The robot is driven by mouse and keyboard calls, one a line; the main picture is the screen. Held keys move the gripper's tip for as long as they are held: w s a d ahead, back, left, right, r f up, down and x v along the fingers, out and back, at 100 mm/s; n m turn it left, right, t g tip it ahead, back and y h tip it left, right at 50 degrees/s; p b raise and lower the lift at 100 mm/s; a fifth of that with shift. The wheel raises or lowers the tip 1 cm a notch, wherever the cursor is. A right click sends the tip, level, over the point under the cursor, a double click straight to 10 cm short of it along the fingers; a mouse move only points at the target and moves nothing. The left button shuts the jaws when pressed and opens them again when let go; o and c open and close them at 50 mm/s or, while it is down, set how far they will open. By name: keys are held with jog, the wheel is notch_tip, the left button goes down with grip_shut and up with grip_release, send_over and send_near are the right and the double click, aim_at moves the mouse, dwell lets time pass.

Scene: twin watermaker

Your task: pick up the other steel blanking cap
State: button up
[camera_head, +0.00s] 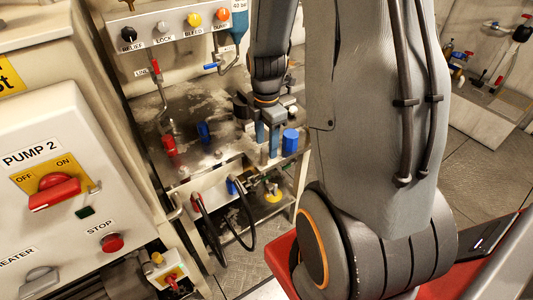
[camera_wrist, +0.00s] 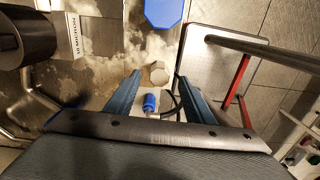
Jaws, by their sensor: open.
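A small pale steel blanking cap (camera_wrist: 159,74) stands on the worn metal bench top in the wrist view, with a six-sided outline from above. It lies between my gripper's (camera_wrist: 158,82) two blue fingertips, with space on both sides. My gripper also shows in the head view (camera_head: 267,143), pointing down over the bench's right part. The fingers are apart and hold nothing. In the head view a small grey piece (camera_head: 264,158) just below the fingers seems to be the same cap. I cannot tell whether the fingertips reach down to the cap's height.
A blue cylinder (camera_head: 290,141) stands close right of my gripper; red (camera_head: 169,145) and blue (camera_head: 204,132) fittings stand further left. A dark housing labelled 10 MICRON (camera_wrist: 22,38) is at the wrist view's left. A blue-ended connector (camera_wrist: 149,102) shows below the bench edge.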

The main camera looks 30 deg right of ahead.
aim_at(266, 150)
jog(key=shift+f+p, duration=0.4)
jog(key=shift+f, duration=1.6)
jog(key=shift+c, duration=0.3)
jog(key=c, duration=1.1)
